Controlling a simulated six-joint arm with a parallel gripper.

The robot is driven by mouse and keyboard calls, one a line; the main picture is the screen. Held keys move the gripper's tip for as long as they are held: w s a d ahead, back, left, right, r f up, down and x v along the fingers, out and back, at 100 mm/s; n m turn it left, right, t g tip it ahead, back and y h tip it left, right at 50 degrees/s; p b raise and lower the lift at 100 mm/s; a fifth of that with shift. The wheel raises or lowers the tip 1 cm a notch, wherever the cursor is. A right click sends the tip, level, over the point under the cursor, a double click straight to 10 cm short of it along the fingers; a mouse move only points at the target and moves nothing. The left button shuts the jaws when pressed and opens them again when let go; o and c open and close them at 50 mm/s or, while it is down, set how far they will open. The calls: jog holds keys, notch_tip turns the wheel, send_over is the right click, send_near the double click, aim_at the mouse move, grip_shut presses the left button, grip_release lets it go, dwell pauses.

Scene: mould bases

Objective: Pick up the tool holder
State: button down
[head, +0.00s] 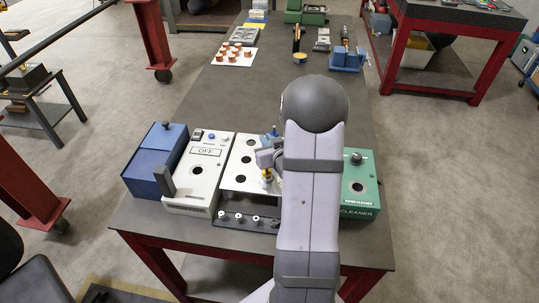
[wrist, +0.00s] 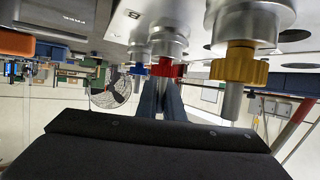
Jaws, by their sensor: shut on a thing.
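My gripper (head: 265,160) is low over the white plate with holes (head: 236,178). In the wrist view, which looks upside down, my gripper's two dark fingers (wrist: 162,95) are shut at the tool holder with the red collar (wrist: 166,68). Its end between the fingers is hidden. A tool holder with a blue collar (wrist: 138,69) stands on the other side. My arm hides part of the plate in the head view.
A white box marked OFF (head: 205,180) and a blue box (head: 157,158) stand left of the plate. A green cleaner box (head: 358,190) stands right. A strip with small pegs (head: 247,221) lies in front. The middle of the bench (head: 215,100) is clear.

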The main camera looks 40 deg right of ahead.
jog(key=shift+r, duration=0.15)
jog(key=shift+r+b, duration=0.5)
jog(key=shift+r, duration=4.4)
jog(key=s+d+m+g+h+p, duration=0.2)
jog(key=s+d+m+h+p, duration=0.2)
jog(key=s+d+p, duration=1)
jog(key=w+a+r+n+t+y+b, duration=0.1)
jog(key=a+r+n+t+y+b, duration=0.1)
jog(key=a+n+y, duration=0.6)
jog(key=shift+w+a+r+t+y, duration=0.15)
jog(key=shift+a+r+t+y, duration=0.25)
jog(key=shift+a+y, duration=0.3)
jog(key=shift+f+b, duration=0.15)
jog(key=shift+b, duration=0.15)
